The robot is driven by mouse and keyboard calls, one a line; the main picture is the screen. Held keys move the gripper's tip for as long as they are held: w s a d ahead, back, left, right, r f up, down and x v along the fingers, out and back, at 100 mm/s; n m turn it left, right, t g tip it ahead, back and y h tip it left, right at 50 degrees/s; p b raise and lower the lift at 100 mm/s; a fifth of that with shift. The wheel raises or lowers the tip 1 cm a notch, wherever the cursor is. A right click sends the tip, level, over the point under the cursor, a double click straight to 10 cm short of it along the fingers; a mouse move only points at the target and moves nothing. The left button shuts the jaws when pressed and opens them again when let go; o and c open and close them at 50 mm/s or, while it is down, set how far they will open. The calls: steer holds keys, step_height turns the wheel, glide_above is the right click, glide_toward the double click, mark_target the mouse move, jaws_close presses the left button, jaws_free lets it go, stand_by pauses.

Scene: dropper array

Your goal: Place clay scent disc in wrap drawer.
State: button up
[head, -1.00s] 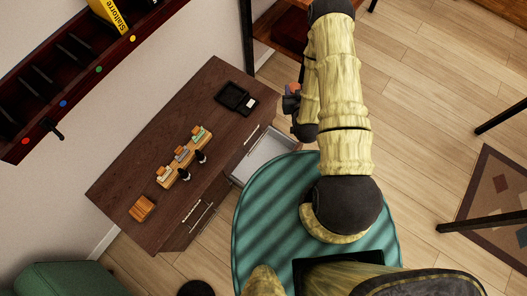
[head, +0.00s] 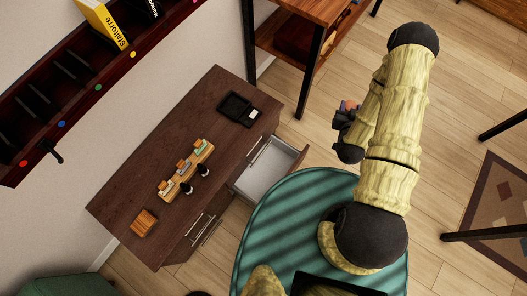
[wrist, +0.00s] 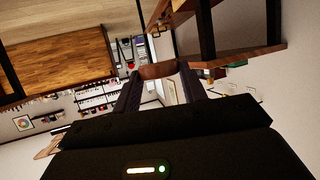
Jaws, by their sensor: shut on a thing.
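My gripper (head: 346,122) hangs at the right of the dresser, beyond the open drawer, partly hidden by my arm. In the wrist view my gripper (wrist: 160,80) is shut on a reddish-brown clay disc (wrist: 158,70), held between the fingertips. An orange-brown bit of the disc (head: 350,104) shows at the gripper in the head view. A drawer (head: 270,168) stands pulled out of the dresser, with a pale, empty-looking inside. No label shows that it is the wrap drawer. The gripper is apart from it, to its upper right.
The dark dresser top (head: 165,130) holds a wooden dropper rack (head: 186,168), a wooden block (head: 144,222) and a black tray (head: 236,106). A green ribbed round surface (head: 285,225) lies before the drawer. A wooden shelf unit (head: 312,12) stands behind.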

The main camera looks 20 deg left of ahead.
steer(key=shift+d, duration=0.35)
steer(key=shift+a+f, duration=0.1)
steer(key=shift+f, duration=0.2)
steer(key=w+a+f+m+h+b, duration=0.1)
steer(key=a+f+b, duration=0.4)
steer(key=f+b, duration=0.8)
steer(key=w+a+f+m+h+b, duration=0.1)
steer(key=a+f+b, duration=0.4)
steer(key=f+b, duration=0.85)
steer(key=s+a+f+h+b, duration=0.1)
steer(key=a+f+b, duration=0.3)
steer(key=f+b, duration=0.4)
steer(key=s+a+f+m+h+b, duration=0.1)
steer(key=s+a+f+b, duration=0.2)
steer(key=f+b, duration=0.5)
steer(key=s+a+f+m+g+b, duration=0.1)
steer(key=a+f+b, duration=0.3)
steer(key=f+b, duration=0.5)
steer(key=shift+s+a+h+b, duration=0.3)
steer(key=shift+s+h+b, duration=0.1)
steer(key=shift+s+b, duration=0.15)
